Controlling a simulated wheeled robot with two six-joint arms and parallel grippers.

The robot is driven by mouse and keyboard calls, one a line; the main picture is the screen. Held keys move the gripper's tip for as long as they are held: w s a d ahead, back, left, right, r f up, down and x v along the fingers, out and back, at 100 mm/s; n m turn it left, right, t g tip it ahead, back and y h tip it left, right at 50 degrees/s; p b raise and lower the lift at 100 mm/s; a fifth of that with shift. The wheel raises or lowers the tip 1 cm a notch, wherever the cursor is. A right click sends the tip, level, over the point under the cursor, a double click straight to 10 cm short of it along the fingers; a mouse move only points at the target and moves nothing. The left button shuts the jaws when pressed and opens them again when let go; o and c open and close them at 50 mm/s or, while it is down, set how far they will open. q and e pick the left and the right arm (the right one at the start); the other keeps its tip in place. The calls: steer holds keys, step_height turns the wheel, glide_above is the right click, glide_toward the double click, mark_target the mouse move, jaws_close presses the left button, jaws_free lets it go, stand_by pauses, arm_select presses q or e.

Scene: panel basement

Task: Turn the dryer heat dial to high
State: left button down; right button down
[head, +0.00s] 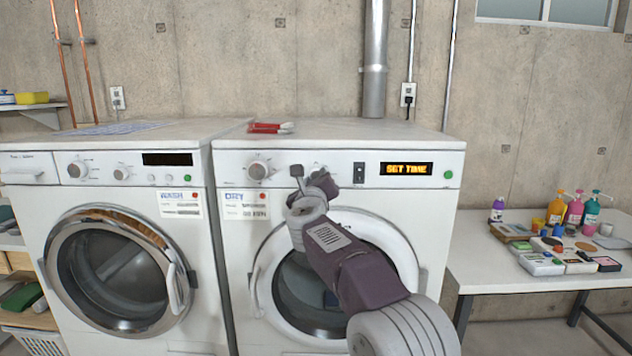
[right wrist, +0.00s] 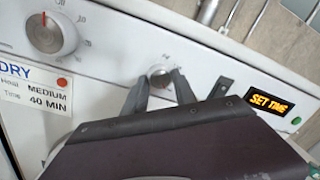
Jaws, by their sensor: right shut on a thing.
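The dryer (head: 440,210) is the right white machine; its display (head: 406,169) reads SET TIME in orange. My right gripper (head: 313,178) is at its control panel. In the right wrist view its fingers (right wrist: 160,86) are shut on a small round dial (right wrist: 158,73), one finger on each side. The dial's markings are too small to read, and in the head view the gripper mostly covers it. A larger dial (head: 258,169) with a red mark, also in the right wrist view (right wrist: 50,34), is to its left, untouched. My left gripper is out of view.
A card (right wrist: 36,88) below the larger dial reads DRY, Heat MEDIUM, Time 40 MIN. A dark switch (head: 359,172) is right of the gripper. A washer (head: 30,215) stands at left. Red-handled tools (head: 268,127) lie on the dryer top. A cluttered table (head: 485,262) is at right.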

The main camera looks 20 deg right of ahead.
stand_by(0.4)
steer(key=c, duration=1)
jaws_free()
steer(key=b+v, duration=0.3)
steer(key=v, duration=0.6)
